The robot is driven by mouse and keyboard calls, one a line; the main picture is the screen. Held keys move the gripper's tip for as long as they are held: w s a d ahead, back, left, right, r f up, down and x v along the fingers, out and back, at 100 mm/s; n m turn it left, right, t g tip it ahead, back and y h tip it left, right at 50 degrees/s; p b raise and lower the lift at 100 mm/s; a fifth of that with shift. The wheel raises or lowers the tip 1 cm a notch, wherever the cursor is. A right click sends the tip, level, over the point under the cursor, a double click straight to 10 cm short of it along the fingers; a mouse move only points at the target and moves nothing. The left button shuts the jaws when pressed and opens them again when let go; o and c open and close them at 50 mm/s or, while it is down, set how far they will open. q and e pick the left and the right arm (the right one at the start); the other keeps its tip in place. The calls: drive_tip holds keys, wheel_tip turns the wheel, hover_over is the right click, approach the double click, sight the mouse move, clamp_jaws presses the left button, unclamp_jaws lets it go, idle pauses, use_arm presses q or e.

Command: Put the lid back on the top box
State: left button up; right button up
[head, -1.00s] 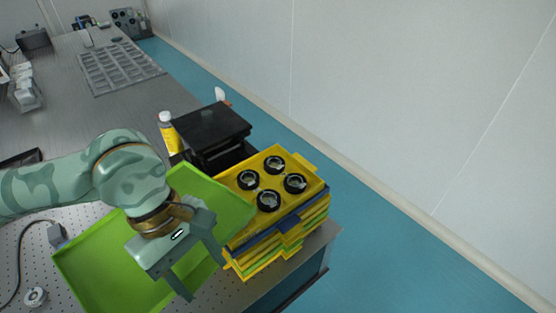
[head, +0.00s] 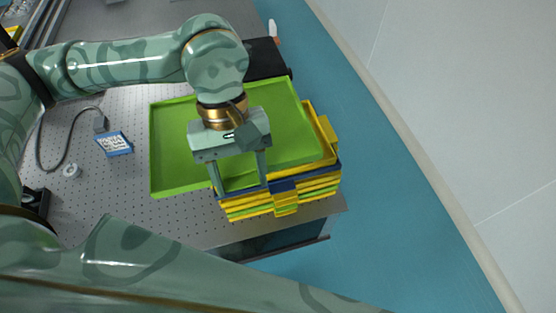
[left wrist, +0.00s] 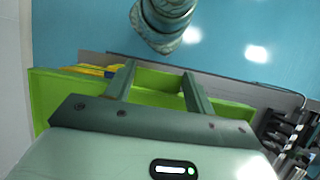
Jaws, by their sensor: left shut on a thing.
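The lid is a wide, shallow bright green tray shape (head: 175,150) in the head view. My left gripper (head: 240,188) is shut on the lid's near edge. The lid's right part lies over the stack of boxes, and its left part sticks out over the table. The stack has yellow, green and blue edges (head: 285,200), and a yellow rim of the top box (head: 322,130) shows to the right of the lid. The four black rings' place is covered by the lid. I cannot tell whether the lid touches the box. The left wrist view shows the lid (left wrist: 50,95) between and beside the fingers (left wrist: 157,80).
The perforated metal table (head: 120,190) ends just right of and in front of the stack. A black box (head: 265,58) stands behind the lid. A blue-white card (head: 114,144), a cable and a small round part (head: 72,171) lie left. My other arm crosses the foreground.

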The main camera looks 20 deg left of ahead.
use_arm(q)
drive_tip(key=w+d+f, duration=0.2)
drive_tip(key=w, duration=0.1)
drive_tip(key=w+d+f, duration=0.1)
drive_tip(key=shift+w, duration=0.3)
drive_tip(key=w+f, duration=0.1)
drive_tip(key=f, duration=0.1)
drive_tip(key=w+d+f, duration=0.1)
drive_tip(key=w+f, duration=0.1)
drive_tip(key=shift+d+f, duration=0.15)
drive_tip(key=f, duration=0.3)
drive_tip(key=shift+w+d+f, duration=0.15)
drive_tip(key=shift+w, duration=0.05)
use_arm(e)
drive_tip(key=shift+w+d+r, duration=0.25)
drive_tip(key=shift+w+d, duration=0.05)
drive_tip(key=shift+d, duration=0.2)
use_arm(q)
drive_tip(key=shift+f, duration=0.15)
use_arm(e)
drive_tip(key=shift+f, duration=0.1)
use_arm(q)
drive_tip(key=o, duration=1.4)
